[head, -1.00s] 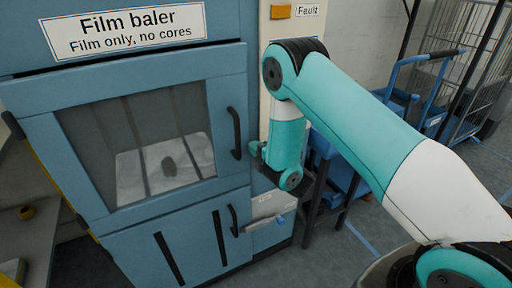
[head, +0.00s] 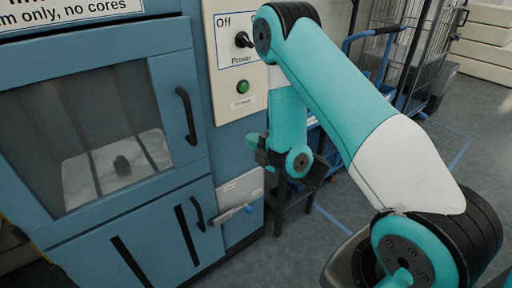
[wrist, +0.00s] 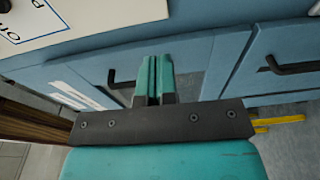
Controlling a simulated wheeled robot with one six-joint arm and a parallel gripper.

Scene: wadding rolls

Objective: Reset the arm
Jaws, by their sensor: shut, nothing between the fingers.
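My teal and white arm (head: 340,95) is bent. Its elbow is high in front of the baler's control panel and its forearm hangs down. My gripper (wrist: 154,62) is shut and empty in the wrist view, its two teal fingers together. In the head view my gripper (head: 252,148) is small beside the baler's right edge, apart from the door handles as far as I can tell. The blue film baler (head: 160,205) has a closed upper window door and a closed lower door. Behind the window lies pale film (head: 85,185) with a dark lump on it.
A panel shows a black power knob (head: 243,40) and a green button (head: 243,87). Door handles (head: 187,115) stick out from the baler. A dark stand (head: 300,195) is behind my forearm. A wire cage trolley (head: 410,60) stands farther right; grey floor (head: 465,140) there is clear.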

